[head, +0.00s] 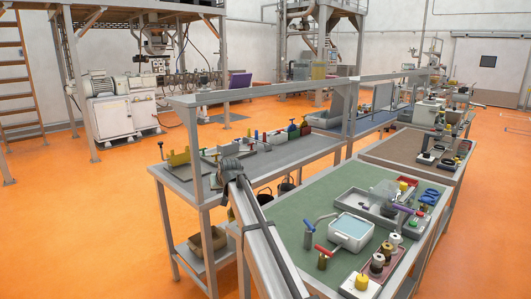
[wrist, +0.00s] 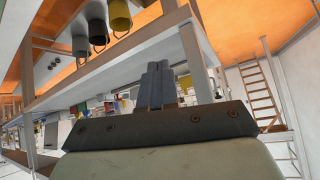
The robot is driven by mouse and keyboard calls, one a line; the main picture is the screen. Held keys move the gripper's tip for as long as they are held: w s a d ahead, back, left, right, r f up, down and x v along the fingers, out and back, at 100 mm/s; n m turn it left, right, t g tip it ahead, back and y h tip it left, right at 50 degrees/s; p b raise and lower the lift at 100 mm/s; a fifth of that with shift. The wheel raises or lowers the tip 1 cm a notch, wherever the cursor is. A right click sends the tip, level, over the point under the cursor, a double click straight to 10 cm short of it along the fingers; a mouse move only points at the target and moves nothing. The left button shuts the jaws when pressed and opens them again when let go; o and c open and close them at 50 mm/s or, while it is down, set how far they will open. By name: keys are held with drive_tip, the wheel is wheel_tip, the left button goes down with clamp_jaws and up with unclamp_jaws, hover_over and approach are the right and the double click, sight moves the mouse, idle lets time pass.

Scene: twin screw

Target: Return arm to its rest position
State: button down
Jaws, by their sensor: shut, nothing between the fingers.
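My gripper (wrist: 161,68) shows in the wrist view, at the upper middle of its dark mounting plate. Its two grey fingers are together, with nothing between them. It points out past the edge of a bench structure, and nothing seems to touch the fingertips. The wrist view is tilted, with orange floor at the top.
In the head view, a green-topped bench (head: 290,215) holds a light-blue tray (head: 352,229), a red-handled tool (head: 322,254) and spools (head: 377,263). A grey bench (head: 240,170) stands behind. Orange floor (head: 90,230) is open at left.

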drive_tip(key=s+a+f+n+y, duration=0.2)
drive_tip(key=s+a+f+y, duration=0.1)
drive_tip(key=s+a+f, duration=0.7)
drive_tip(key=s+d+f+m+g+h, duration=0.1)
drive_tip(key=s+d+f+g, duration=0.1)
drive_tip(key=s+d+f, duration=0.75)
drive_tip(key=s+d+f+m+g+h, duration=0.1)
drive_tip(key=s+d+f+g+h, duration=0.15)
drive_tip(key=d+f, duration=0.8)
drive_tip(key=s+d+f+g+h, duration=0.1)
drive_tip(key=s+d+f, duration=0.45)
drive_tip(key=f, duration=0.95)
drive_tip(key=s+d+f+m+g+h, duration=0.1)
drive_tip(key=s+d+f, duration=0.3)
drive_tip(key=s, duration=0.2)
drive_tip(key=s+d+f+g, duration=0.2)
drive_tip(key=s+d+f, duration=0.15)
drive_tip(key=s, duration=0.35)
drive_tip(key=s+d+f+m+g+h, duration=0.1)
drive_tip(key=s+d+f, duration=0.3)
drive_tip(key=s, duration=0.2)
drive_tip(key=s+d+f+m+g, duration=0.1)
drive_tip(key=s+d, duration=0.3)
drive_tip(key=s, duration=0.8)
drive_tip(key=s+d+f+g, duration=0.2)
drive_tip(key=s+d+g, duration=0.2)
drive_tip(key=s, duration=0.8)
drive_tip(key=shift+m, duration=0.4)
